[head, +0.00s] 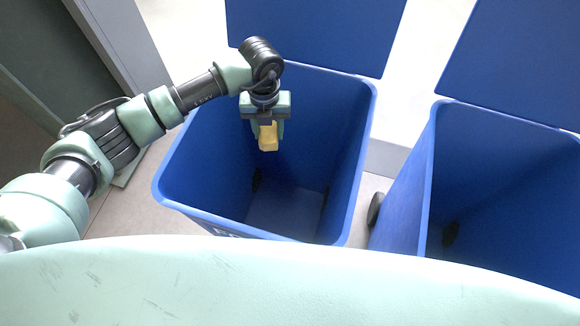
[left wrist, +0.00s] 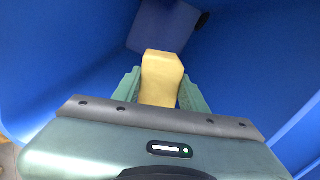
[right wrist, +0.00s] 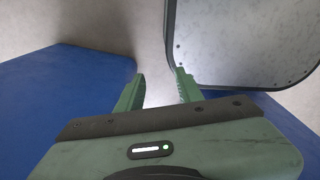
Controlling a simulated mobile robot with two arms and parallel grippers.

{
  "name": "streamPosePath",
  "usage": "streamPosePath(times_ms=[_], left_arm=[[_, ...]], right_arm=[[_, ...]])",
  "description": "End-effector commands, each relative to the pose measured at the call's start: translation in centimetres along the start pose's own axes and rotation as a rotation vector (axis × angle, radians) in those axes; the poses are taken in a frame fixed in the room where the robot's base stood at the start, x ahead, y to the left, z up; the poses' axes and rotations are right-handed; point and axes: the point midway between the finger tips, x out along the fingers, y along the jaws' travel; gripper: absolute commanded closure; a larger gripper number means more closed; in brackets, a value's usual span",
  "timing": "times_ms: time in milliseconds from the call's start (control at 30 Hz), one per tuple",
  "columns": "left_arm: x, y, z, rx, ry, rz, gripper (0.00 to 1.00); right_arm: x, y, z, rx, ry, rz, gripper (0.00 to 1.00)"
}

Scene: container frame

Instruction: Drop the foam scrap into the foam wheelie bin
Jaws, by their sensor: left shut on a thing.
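The foam scrap (head: 268,138) is a small yellow block. My left gripper (head: 268,128) is shut on it and holds it over the open mouth of the left blue wheelie bin (head: 165,186), above its floor. In the left wrist view the scrap (left wrist: 161,78) sits between the fingers of my left gripper (left wrist: 160,92), with blue bin walls around and below. The bin's front lettering is mostly cut off, so I cannot read it. My right gripper (right wrist: 158,88) shows in the right wrist view with its fingers apart and nothing between them.
A second open blue bin (head: 428,180) stands to the right with a narrow gap between them. Both lids are swung back, the left one (head: 315,30) behind its bin. A grey-green panel (head: 120,40) stands at the far left.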

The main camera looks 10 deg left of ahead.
Motion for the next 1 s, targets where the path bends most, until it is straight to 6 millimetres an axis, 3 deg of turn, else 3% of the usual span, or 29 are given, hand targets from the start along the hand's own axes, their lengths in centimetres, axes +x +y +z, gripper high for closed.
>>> streamPosePath(times_ms=[133,167,233,267,667,1000], left_arm=[[-0.1,0.0,0.0,0.000,0.000,0.000,0.95],[-0.1,0.0,0.0,0.000,0.000,-0.001,0.55],[-0.1,0.0,0.0,0.000,0.000,0.000,0.36],[-0.1,0.0,0.0,0.000,0.000,-0.001,0.32],[-0.7,-0.1,0.1,0.000,-0.001,-0.002,0.32],[-6.1,0.0,0.1,0.001,-0.003,-0.002,0.32]], right_arm=[[-0.1,0.0,0.0,0.000,0.000,0.000,0.64],[-0.1,0.0,0.1,0.000,-0.001,0.000,0.64],[-0.1,0.0,0.4,0.000,-0.005,-0.001,0.64],[-0.1,-0.1,0.5,0.000,-0.007,-0.001,0.64],[0.1,-0.1,1.3,-0.001,-0.019,-0.001,0.64],[1.6,0.0,1.4,-0.002,-0.018,0.000,0.64]])
